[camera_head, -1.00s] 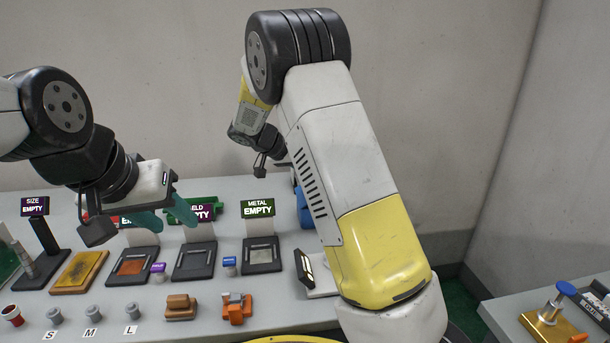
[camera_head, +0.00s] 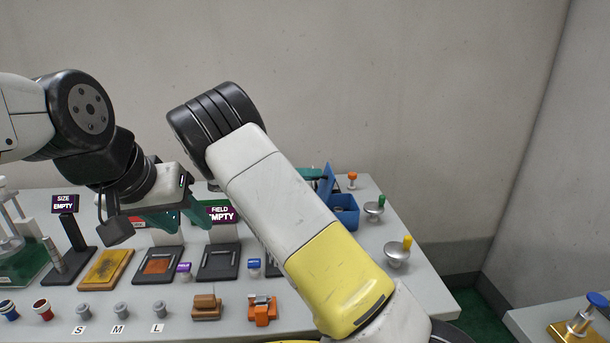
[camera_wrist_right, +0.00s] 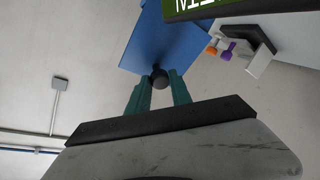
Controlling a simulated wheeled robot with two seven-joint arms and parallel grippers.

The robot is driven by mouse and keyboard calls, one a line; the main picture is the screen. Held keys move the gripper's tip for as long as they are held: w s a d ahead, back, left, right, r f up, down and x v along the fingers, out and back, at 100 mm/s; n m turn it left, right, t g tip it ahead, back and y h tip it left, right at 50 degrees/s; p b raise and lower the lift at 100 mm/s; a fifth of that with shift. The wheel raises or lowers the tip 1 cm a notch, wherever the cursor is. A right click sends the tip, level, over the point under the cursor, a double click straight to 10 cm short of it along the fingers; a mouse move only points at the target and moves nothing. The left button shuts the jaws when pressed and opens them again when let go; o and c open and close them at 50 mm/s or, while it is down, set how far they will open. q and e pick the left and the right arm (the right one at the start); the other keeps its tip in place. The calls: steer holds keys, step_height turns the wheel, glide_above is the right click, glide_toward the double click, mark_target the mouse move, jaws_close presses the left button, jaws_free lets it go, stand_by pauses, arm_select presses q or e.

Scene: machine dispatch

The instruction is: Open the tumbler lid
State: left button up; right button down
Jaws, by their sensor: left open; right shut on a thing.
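The tumbler is a blue box (camera_head: 345,213) near the back right of the table in the head view, partly behind my right arm. Its blue lid (camera_head: 327,184) stands raised and tilted above the box, and the box's open top shows. In the right wrist view the lid (camera_wrist_right: 165,45) is a blue panel with a dark round knob (camera_wrist_right: 159,77). My right gripper (camera_wrist_right: 159,86) is shut on that knob, one teal finger on each side. In the head view its teal fingers show only partly (camera_head: 311,172). My left gripper (camera_head: 188,220) is open and empty above the display stands at left.
Silver pieces with green (camera_head: 375,211) and yellow (camera_head: 398,253) handles stand right of the box. Trays (camera_head: 217,263), stamps and several small grey weights (camera_head: 121,310) fill the table's left and front. A second table (camera_head: 540,322) stands at the lower right.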

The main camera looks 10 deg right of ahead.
steer(key=shift+a+f, duration=0.5)
steer(key=shift+f, duration=0.05)
steer(key=shift+s+f, duration=0.1)
steer(key=c, duration=1.2)
jaws_free()
steer(key=shift+d, duration=0.1)
steer(key=shift+r, duration=0.2)
